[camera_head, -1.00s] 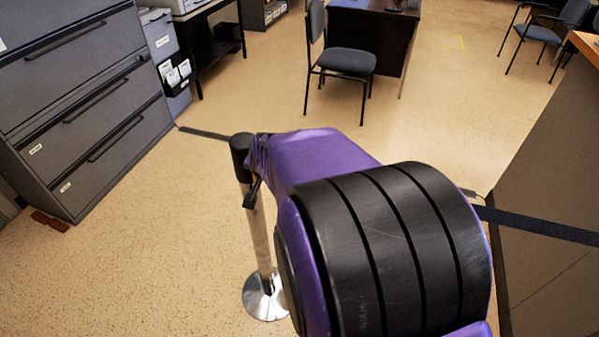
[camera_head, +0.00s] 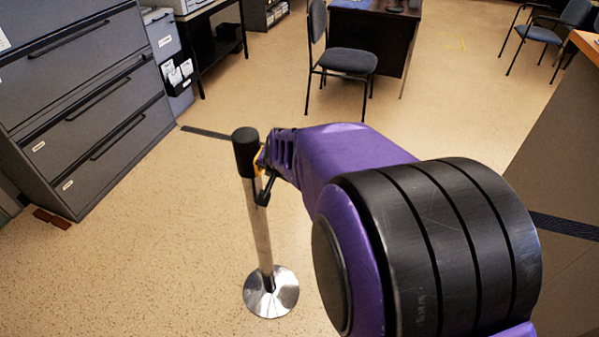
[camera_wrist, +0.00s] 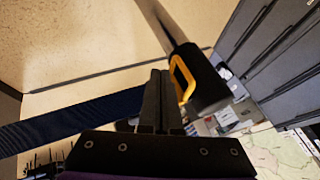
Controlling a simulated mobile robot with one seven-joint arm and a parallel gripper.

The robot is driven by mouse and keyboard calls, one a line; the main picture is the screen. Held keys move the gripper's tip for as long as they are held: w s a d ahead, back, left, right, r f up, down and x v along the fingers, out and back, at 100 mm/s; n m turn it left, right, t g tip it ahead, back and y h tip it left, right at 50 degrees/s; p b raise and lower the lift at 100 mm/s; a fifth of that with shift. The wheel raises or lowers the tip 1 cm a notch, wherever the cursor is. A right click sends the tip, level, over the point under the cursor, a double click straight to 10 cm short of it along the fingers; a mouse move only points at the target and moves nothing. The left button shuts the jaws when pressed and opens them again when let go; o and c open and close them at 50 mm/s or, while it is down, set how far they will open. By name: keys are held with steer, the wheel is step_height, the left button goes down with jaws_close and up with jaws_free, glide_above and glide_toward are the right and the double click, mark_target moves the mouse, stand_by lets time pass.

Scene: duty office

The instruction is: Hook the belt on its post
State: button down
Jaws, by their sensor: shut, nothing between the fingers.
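The post (camera_head: 257,222) stands upright on a round metal base, with a black top (camera_head: 244,150). A yellow loop (camera_wrist: 181,76) is on the side of the black top (camera_wrist: 205,88) in the wrist view; a bit of yellow also shows beside the top in the head view. My gripper (camera_wrist: 157,82) is shut and empty, just beside the loop; I cannot tell whether they touch. A dark belt (camera_wrist: 68,117) runs in from the left behind my fingers in the wrist view. Its end there is hidden. A dark strap (camera_head: 565,225) also shows at right in the head view.
Grey drawer cabinets (camera_head: 85,110) stand at left. Another dark strap (camera_head: 205,132) runs from their side toward the post top. A chair (camera_head: 345,62) and desk (camera_head: 375,35) are behind, and a counter (camera_head: 560,150) is at right. Floor around the post is clear.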

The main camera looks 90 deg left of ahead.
steer(key=w+v, duration=0.1)
steer(key=v, duration=0.9)
steer(key=shift+d, duration=0.35)
steer(key=shift+f, duration=0.1)
